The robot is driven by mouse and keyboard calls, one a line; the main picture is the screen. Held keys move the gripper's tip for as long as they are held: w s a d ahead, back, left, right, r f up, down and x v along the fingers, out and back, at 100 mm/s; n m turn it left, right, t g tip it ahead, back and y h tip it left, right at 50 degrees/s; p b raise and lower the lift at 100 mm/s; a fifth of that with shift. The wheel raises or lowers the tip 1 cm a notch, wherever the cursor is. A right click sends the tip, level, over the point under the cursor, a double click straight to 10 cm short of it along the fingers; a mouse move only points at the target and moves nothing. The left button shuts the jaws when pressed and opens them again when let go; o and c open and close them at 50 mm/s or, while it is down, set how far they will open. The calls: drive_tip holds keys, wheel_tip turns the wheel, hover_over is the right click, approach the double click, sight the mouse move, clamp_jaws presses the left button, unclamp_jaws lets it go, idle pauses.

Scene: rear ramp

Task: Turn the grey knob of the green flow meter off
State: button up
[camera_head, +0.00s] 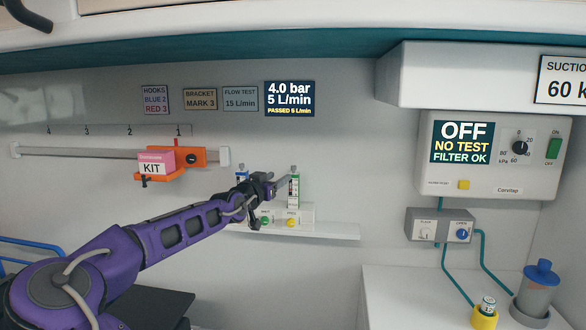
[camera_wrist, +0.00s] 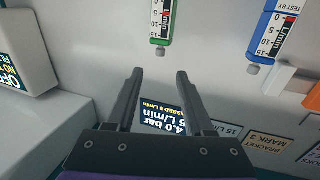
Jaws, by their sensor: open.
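The green flow meter (camera_head: 294,190) stands upright on a white base on the wall shelf. In the wrist view, which is upside down, its green body (camera_wrist: 161,20) enters from the top edge. A small grey knob (camera_wrist: 160,51) shows at its upper end. My gripper (camera_wrist: 160,72) is open and empty, its two fingers pointing toward that knob, one to each side of its line. The knob appears just beyond the fingertips, not between them. In the head view my gripper (camera_head: 272,186) is just left of the meter. The meter's lower part is out of the wrist view.
A blue flow meter (camera_wrist: 270,30) stands beside the green one, partly behind my gripper in the head view. An orange bracket (camera_head: 190,157) holds a pink kit box (camera_head: 156,163) on the rail. The shelf (camera_head: 335,231) is clear to the right.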

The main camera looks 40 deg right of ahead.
sight(293, 168)
drive_tip(key=p+x, duration=0.1)
drive_tip(key=x, duration=1.1)
drive_tip(key=shift+w, duration=0.15)
clamp_jaws()
